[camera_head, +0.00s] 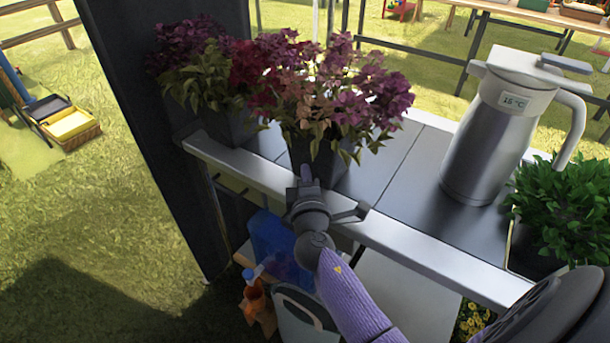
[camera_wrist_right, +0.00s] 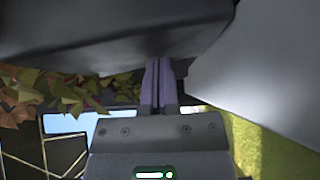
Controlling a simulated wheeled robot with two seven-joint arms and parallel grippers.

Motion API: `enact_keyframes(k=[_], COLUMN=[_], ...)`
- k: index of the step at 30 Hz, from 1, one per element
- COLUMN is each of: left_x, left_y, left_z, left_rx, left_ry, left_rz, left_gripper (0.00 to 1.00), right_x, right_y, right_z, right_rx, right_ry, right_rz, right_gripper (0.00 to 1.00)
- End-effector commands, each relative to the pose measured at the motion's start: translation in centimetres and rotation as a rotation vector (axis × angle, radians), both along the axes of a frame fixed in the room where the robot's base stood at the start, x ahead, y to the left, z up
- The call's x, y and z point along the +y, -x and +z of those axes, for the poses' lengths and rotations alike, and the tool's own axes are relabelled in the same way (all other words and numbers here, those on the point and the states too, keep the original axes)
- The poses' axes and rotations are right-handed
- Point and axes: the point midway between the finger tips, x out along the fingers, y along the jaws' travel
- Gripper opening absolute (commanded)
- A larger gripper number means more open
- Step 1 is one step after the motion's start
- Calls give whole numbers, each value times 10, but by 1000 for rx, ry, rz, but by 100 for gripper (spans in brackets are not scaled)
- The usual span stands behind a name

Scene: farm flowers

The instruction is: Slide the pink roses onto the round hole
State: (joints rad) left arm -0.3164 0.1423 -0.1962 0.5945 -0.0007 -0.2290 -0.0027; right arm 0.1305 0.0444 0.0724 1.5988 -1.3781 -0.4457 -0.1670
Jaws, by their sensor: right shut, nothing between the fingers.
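A dark square pot (camera_head: 322,160) with pink, peach and purple flowers (camera_head: 340,95) stands upright on the grey table (camera_head: 392,180), near its front edge. I cannot tell for sure that these are the pink roses. My right gripper (camera_head: 306,174) is shut and empty, with its fingertips at the front of this pot. In the right wrist view the shut fingers (camera_wrist_right: 158,75) reach up to a dark surface (camera_wrist_right: 115,40), likely the pot; I cannot tell whether they touch it. No round hole can be made out. My left gripper is not in view.
A second dark pot (camera_head: 228,124) with darker purple flowers stands close on the left, beside a dark post (camera_head: 165,140). A steel jug (camera_head: 495,130) and a leafy green plant (camera_head: 565,210) stand right. Bare table lies between pot and jug. Bottles and containers sit below.

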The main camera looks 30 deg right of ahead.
Motion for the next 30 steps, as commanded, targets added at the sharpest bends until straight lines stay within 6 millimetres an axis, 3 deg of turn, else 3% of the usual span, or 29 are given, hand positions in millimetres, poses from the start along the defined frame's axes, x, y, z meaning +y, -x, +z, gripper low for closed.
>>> enact_keyframes(k=[15,20,30], left_x=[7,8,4], left_y=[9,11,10], left_z=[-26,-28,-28], left_rx=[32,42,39], left_ry=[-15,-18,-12], left_rz=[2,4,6], left_gripper=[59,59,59], right_x=[-123,-138,-139], right_y=[-35,-38,-39], right_z=[-3,-1,0], right_rx=[2,-1,-1], right_ry=[3,0,0], right_rz=[-2,-2,-1], right_gripper=[0,0,0])
